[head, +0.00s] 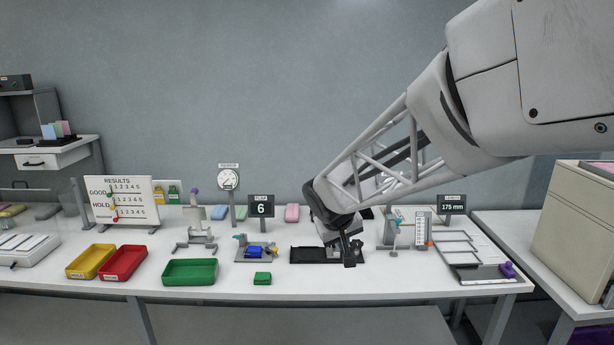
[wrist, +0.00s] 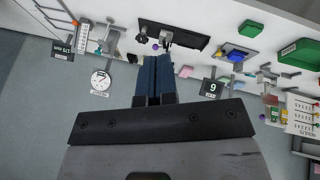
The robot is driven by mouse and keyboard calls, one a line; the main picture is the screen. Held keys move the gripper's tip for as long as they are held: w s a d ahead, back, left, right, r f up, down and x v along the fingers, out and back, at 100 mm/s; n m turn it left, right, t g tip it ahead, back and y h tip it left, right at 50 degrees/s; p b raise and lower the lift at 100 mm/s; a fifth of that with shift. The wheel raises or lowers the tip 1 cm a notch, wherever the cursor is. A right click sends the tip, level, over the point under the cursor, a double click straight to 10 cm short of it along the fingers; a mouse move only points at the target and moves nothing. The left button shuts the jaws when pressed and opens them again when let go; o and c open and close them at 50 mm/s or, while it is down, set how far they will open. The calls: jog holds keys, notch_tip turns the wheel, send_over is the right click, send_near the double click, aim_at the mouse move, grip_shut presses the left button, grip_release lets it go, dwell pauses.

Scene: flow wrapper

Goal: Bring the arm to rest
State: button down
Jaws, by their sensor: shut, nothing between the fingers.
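My gripper (head: 349,262) is at the end of my arm, which reaches in from the upper right and angles down toward the bench. In the head view the gripper points downward in front of the black tray (head: 304,255) and hides part of it. In the wrist view the two dark fingers of my gripper (wrist: 155,60) lie together with nothing between them. The black tray also shows in the wrist view (wrist: 190,38), beyond the fingertips. The head view does not tell whether the gripper touches the tray.
The white bench (head: 225,285) holds yellow (head: 90,262), red (head: 122,263) and green (head: 190,272) bins at left. A green block (head: 262,279) lies near the front edge. A "6" display (head: 261,209), a dial gauge (head: 228,180) and a slide gauge (head: 423,229) stand nearby. Open air is above.

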jog(key=s+d+m+g, duration=0.1)
jog(key=s+d, duration=0.2)
jog(key=s, duration=0.8)
jog(key=s+d+m+y, duration=0.1)
jog(key=s+d, duration=0.3)
jog(key=s, duration=0.7)
jog(key=s+d+m+g+y, duration=0.1)
jog(key=s+d, duration=0.2)
jog(key=s, duration=0.8)
jog(key=shift+s+d+r+m+g, duration=0.15)
jog(key=shift+s+r+m+g, duration=0.15)
jog(key=shift+m, duration=0.1)
jog(key=c, duration=1.8)
grip_release()
